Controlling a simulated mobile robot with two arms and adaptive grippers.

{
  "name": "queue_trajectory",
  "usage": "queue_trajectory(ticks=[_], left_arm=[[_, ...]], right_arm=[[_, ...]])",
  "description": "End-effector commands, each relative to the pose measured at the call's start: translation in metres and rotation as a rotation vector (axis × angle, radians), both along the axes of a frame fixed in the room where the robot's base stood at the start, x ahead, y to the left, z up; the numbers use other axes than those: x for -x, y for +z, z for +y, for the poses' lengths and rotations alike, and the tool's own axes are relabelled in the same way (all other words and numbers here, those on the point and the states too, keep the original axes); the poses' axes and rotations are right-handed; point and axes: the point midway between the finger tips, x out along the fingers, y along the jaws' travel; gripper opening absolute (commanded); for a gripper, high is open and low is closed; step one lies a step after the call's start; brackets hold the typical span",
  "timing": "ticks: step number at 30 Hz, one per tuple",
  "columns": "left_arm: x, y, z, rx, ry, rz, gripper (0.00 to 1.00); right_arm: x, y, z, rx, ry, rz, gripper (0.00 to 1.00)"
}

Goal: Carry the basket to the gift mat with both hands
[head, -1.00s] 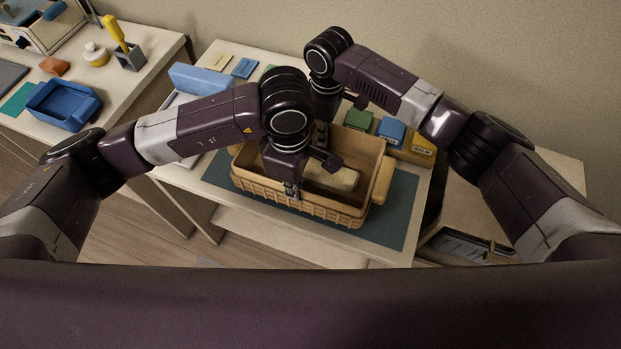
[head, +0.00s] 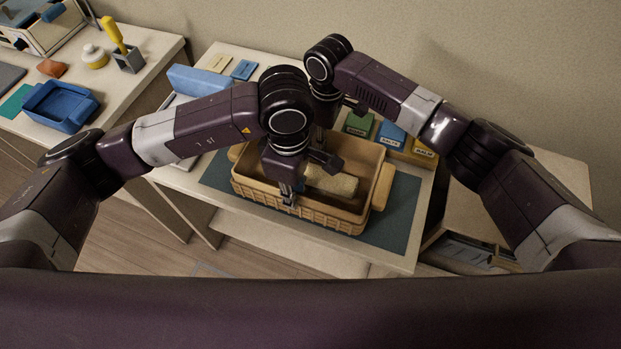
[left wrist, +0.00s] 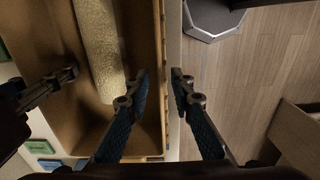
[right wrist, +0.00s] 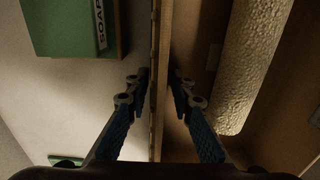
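The tan basket (head: 330,213) sits upright on the dark teal gift mat (head: 398,215), which shows around it. A pale textured roll (head: 333,184) lies inside; it also shows in the left wrist view (left wrist: 98,45) and right wrist view (right wrist: 250,60). My left gripper (head: 288,197) is at the near long wall. In the left wrist view its fingers (left wrist: 160,78) stand apart on either side of the wall, with a gap. My right gripper (right wrist: 158,80) straddles the far wall, fingers apart with a gap; the head view mostly hides it behind my arms.
Green (head: 359,124), blue (head: 391,134) and yellow (head: 421,149) boxes stand behind the basket. A blue block (head: 200,80) lies at the table's back left. A side table on the left holds a blue tray (head: 60,105) and a yellow-handled tool (head: 115,36).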

Motion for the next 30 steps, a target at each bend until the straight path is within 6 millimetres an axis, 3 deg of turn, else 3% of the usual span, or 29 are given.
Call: queue_trajectory(ticks=[9,15,22,30], left_arm=[[-0.001,0.068,-0.001,0.002,-0.003,-0.006,0.22],[-0.001,0.097,0.000,0.000,-0.001,-0.003,0.22],[0.000,0.106,0.000,-0.001,-0.002,0.000,0.22],[0.000,0.106,0.000,-0.001,-0.002,0.000,0.22]], right_arm=[[0.000,0.000,0.000,0.000,0.000,0.000,0.22],[0.000,0.000,0.000,0.000,0.000,0.000,0.22],[-0.001,0.010,0.000,-0.002,0.000,-0.002,0.22],[-0.001,0.065,0.000,-0.001,0.001,-0.005,0.22]])
